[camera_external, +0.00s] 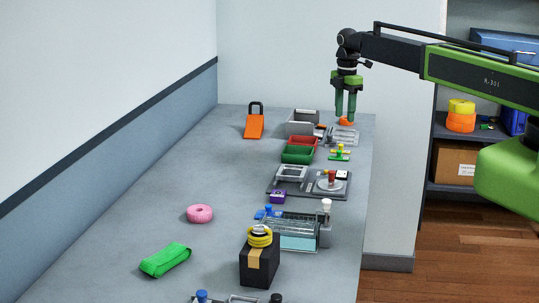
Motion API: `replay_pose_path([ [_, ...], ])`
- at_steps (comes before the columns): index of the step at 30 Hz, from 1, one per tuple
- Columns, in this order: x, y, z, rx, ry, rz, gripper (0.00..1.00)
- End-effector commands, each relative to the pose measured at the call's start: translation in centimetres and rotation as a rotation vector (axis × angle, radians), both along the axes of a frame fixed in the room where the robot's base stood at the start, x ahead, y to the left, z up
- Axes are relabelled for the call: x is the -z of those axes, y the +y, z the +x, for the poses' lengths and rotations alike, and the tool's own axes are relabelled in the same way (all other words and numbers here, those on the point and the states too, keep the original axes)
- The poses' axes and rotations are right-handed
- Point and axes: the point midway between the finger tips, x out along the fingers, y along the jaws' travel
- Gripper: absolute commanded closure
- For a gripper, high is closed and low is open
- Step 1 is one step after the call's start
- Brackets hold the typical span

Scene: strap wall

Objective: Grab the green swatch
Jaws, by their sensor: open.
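A bright green folded, cloth-like piece (165,260) lies on the grey table at the front left; it looks like the green swatch, though its material is hard to tell. My gripper (345,114) points straight down at the far right end of the table, well away from the green piece. Its two green fingers are apart. An orange item (346,121) shows just at the fingertips; whether they touch it cannot be told.
Red and green bins (298,156), a grey bin (302,116), a dark tray (284,186), a glass-like rack (291,240) and a black box (259,267) line the table's right side. A pink ring (200,214) lies behind the green piece. The left table surface is mostly clear.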

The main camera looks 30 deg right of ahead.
Motion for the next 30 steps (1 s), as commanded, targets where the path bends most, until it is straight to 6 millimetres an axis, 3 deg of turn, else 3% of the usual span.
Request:
replay_pose_path([
  [1,-1.7,-0.2,2.4,-0.002,0.0,0.0,0.57],
  [3,-2.9,-0.5,3.7,0.004,0.0,0.0,0.57],
  [6,-3.5,-0.7,3.2,0.008,0.0,0.0,0.57],
  [12,-2.7,-0.8,3.1,0.01,0.0,0.0,0.57],
  [17,-0.4,-0.8,3.1,0.01,0.0,0.0,0.57],
  [30,8.7,-0.8,3.2,0.011,0.0,0.0,0.57],
])
